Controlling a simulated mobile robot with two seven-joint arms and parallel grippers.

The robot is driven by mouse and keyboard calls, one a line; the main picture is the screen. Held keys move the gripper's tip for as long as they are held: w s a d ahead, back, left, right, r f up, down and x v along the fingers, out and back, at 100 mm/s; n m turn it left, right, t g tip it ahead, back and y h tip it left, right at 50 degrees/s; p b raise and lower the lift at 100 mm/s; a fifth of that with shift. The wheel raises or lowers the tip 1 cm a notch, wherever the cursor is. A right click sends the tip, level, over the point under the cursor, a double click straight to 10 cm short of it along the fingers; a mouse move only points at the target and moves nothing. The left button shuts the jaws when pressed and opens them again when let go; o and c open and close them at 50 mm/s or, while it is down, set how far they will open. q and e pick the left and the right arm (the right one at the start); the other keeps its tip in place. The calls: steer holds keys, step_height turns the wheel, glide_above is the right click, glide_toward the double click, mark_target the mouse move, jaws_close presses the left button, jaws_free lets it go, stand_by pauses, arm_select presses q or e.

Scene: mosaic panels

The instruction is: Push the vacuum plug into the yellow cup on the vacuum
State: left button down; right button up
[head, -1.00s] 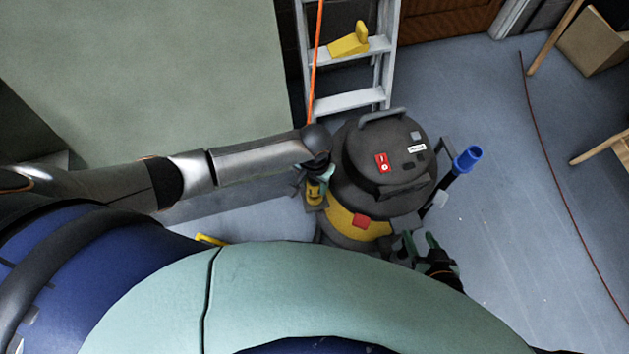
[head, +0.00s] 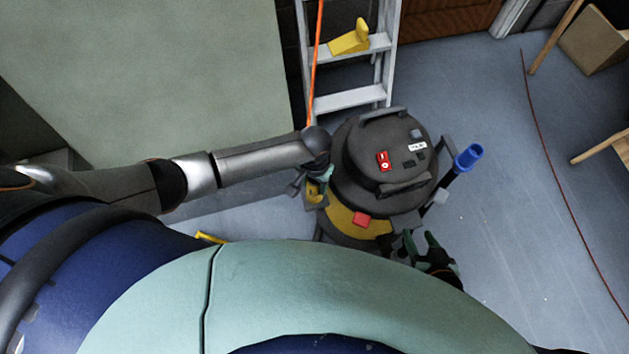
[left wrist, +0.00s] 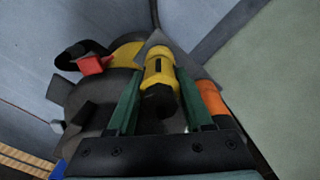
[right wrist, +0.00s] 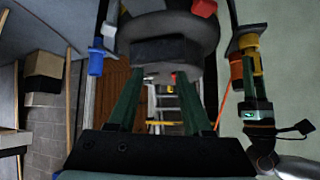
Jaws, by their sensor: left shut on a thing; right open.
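The vacuum (head: 385,165) stands on the floor, with a dark lid and a yellow band (head: 343,222). My left gripper (head: 318,184) is at its left side. In the left wrist view, my left gripper (left wrist: 158,108) is shut on a yellow-and-black piece (left wrist: 160,70), which appears to be the plug. A grey holder is behind it; I cannot tell the cup apart or how deep the plug sits. The yellow piece also shows in the right wrist view (right wrist: 250,45). My right gripper (head: 420,246) is open and empty near the vacuum's lower front; it also shows in its wrist view (right wrist: 160,100).
A blue hose end (head: 469,157) sticks up right of the vacuum. A red block (head: 361,219) is on its front. An orange piece (left wrist: 211,98) is beside my left fingers. A stepladder (head: 350,99) stands behind. The floor to the right is mostly clear.

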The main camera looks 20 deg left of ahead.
arm_select(q)
steer(key=shift+f+b, duration=0.55)
steer(key=shift+f, duration=0.35)
arm_select(e)
steer(key=shift+f, duration=0.65)
steer(key=shift+w+r, duration=0.15)
arm_select(q)
steer(key=shift+c, duration=1.1)
jaws_free()
step_height(320, 180, up, 11)
steer(key=p, duration=0.3)
steer(key=shift+r, duration=0.2)
steer(key=shift+r+p, duration=0.35)
steer(key=shift+r, duration=0.25)
arm_select(e)
steer(key=shift+s+d+r, duration=0.25)
steer(key=shift+d+r, duration=0.05)
steer(key=shift+r, duration=0.3)
steer(key=shift+s+d+r, duration=0.2)
steer(key=shift+d+r, duration=0.1)
steer(key=shift+r, duration=0.3)
